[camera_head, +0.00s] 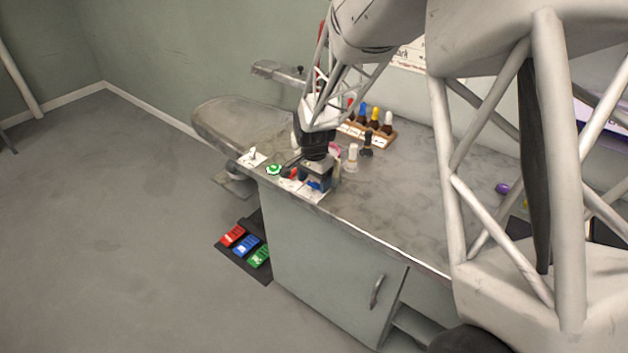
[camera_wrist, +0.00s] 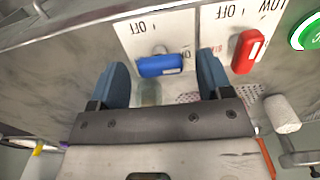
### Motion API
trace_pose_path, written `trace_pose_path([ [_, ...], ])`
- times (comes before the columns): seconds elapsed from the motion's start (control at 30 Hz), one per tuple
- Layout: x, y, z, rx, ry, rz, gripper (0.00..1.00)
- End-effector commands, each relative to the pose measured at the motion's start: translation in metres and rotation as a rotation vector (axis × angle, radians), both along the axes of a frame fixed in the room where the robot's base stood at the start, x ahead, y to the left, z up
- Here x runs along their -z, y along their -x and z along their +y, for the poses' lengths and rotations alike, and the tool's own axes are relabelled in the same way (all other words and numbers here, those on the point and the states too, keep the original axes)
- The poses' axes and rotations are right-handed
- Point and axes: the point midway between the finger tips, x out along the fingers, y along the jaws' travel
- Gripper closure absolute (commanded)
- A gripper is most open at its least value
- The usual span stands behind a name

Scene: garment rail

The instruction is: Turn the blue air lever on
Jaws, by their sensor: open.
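The blue air lever (camera_wrist: 160,66) is on a white plate marked OFF in the wrist view, and the other marking beside it is partly hidden. In the head view the blue lever (camera_head: 314,186) shows small at the table's front edge, just under my gripper. My gripper (camera_wrist: 163,78) is open in the wrist view, with one blue-grey fingertip at each side of the lever. I see no clear contact with it. In the head view my gripper (camera_head: 316,178) points down over the table edge.
A red lever (camera_wrist: 249,51) on a plate marked OFF and LOW sits beside the blue one. A green button (camera_wrist: 312,32) lies past it. A rack of bottles (camera_head: 378,128) and loose bottles stand behind my gripper. Red, blue and green pedals (camera_head: 246,246) are on the floor.

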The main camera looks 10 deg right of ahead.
Motion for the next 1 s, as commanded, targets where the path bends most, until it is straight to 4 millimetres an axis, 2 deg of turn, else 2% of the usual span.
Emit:
trace_pose_path([
  [0.17, -0.012, -0.001, 0.0, 0.0, 0.0, -0.003, 0.28],
  [0.6, -0.064, 0.0, 0.0, 0.0, -0.001, -0.001, 0.28],
  [0.8, -0.075, 0.0, 0.0, 0.0, 0.0, -0.001, 0.28],
  [1.0, -0.077, 0.0, 0.0, 0.0, 0.0, 0.0, 0.28],
])
